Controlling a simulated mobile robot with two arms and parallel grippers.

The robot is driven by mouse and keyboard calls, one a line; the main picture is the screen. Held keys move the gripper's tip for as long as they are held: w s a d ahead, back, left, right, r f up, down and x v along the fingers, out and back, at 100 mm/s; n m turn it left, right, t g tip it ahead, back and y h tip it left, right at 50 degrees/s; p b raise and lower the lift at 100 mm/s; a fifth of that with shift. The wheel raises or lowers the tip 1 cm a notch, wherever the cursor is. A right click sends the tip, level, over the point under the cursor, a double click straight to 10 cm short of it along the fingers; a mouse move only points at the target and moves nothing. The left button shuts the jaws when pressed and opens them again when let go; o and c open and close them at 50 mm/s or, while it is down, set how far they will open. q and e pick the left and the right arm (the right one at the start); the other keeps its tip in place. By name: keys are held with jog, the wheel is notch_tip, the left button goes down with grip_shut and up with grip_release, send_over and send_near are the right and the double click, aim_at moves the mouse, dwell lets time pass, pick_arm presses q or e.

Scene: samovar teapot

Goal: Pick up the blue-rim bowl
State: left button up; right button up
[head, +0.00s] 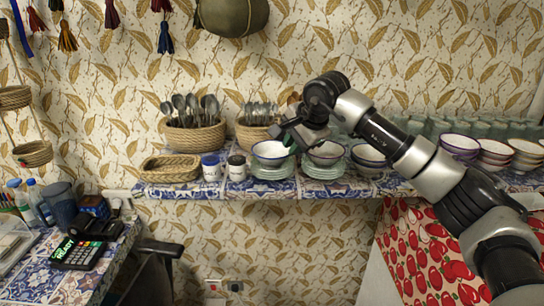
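A white bowl with a blue rim (270,158) sits on a stack of pale green plates (272,172) on the tiled shelf. My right arm reaches in from the right, and its dark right gripper (291,140) is at the right side of this bowl's rim, partly over it. Whether the fingers touch the rim or are apart from it is too small to tell. Their opening is not clear either. A purple-rimmed bowl (325,158) stands just to the right on another plate stack, below the gripper's wrist. My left gripper is not in view.
A dark-rimmed bowl (368,160) and several stacked bowls (495,158) stand farther right, with glasses behind.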

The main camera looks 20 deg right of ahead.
aim_at(284, 157)
jog(key=p+x, duration=0.1)
jog(key=x, duration=0.1)
jog(key=p+x, duration=0.1)
jog(key=x, duration=0.1)
jog(key=shift+a, duration=0.45)
jog(key=shift+w+f+p, duration=0.25)
jog(key=shift+f+p, duration=0.05)
jog(key=shift+f, duration=0.2)
jog(key=shift+s, duration=0.1)
grip_shut()
jog(key=shift+r, duration=0.15)
